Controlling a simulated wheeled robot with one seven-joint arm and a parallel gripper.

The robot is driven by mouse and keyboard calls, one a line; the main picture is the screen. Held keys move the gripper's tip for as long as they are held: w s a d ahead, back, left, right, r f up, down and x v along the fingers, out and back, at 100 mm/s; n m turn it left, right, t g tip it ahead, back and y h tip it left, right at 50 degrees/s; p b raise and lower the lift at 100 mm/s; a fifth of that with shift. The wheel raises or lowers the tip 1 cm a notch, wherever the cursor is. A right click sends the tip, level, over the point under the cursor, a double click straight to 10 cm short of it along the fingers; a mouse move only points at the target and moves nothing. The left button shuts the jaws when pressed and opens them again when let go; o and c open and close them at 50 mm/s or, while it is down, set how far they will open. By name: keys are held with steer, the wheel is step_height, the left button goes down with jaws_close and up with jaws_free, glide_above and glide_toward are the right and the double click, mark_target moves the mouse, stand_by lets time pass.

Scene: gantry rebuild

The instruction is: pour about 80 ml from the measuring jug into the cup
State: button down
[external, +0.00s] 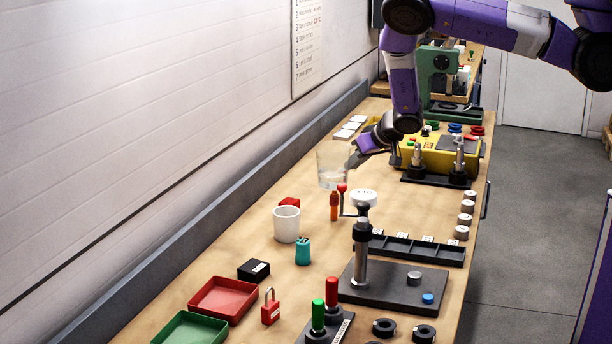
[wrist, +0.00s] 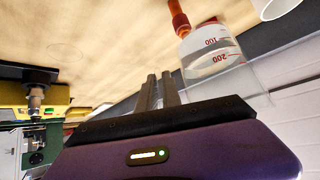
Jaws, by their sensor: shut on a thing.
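The measuring jug (external: 331,167) is clear, with some clear liquid low inside. It looks close to upright in the external view. Red marks 100 and 200 show on the jug (wrist: 214,58) in the wrist view. My gripper (external: 358,157) is at the jug's far right side, and its fingers (wrist: 160,92) are close together beside the jug wall. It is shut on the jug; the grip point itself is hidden. The white cup (external: 286,226) stands upright on the bench, nearer the camera and left of the jug. Part of the cup (wrist: 272,8) shows in the wrist view.
An orange-red bottle (external: 334,207) stands just in front of the jug. A red block (external: 289,202) and a teal item (external: 303,251) are near the cup. A black stand with a post (external: 361,250) is to the right. The wall ledge (external: 215,180) runs along the left.

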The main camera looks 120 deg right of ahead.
mark_target(332, 157)
steer(key=shift+w+r, duration=0.1)
steer(key=w+r+g, duration=0.1)
steer(key=w+r+n+g+h, duration=0.1)
steer(key=g, duration=0.1)
steer(key=w+a+r+n+g, duration=0.1)
steer(key=w, duration=0.1)
steer(key=shift+g, duration=0.3)
steer(key=shift+w+f+n, duration=0.15)
steer(key=shift+f+n, duration=0.15)
steer(key=shift+f, duration=0.05)
steer(key=shift+w+a+f+n+g+h, duration=0.1)
steer(key=shift+w+f+n+g+h, duration=0.1)
steer(key=shift+w+g, duration=0.15)
steer(key=shift+w+a+f+n+g+h, duration=0.1)
steer(key=shift+w+g+h, duration=0.15)
steer(key=shift+w, duration=0.15)
steer(key=shift+w+r+n+g+h, duration=0.35)
steer(key=shift+w+r+n+g, duration=0.15)
steer(key=shift+g, duration=0.4)
steer(key=shift+w+a+g, duration=0.1)
steer(key=shift+w+g, duration=0.05)
steer(key=shift+g, duration=0.15)
steer(key=shift+w+r, duration=0.1)
steer(key=shift+r, duration=0.05)
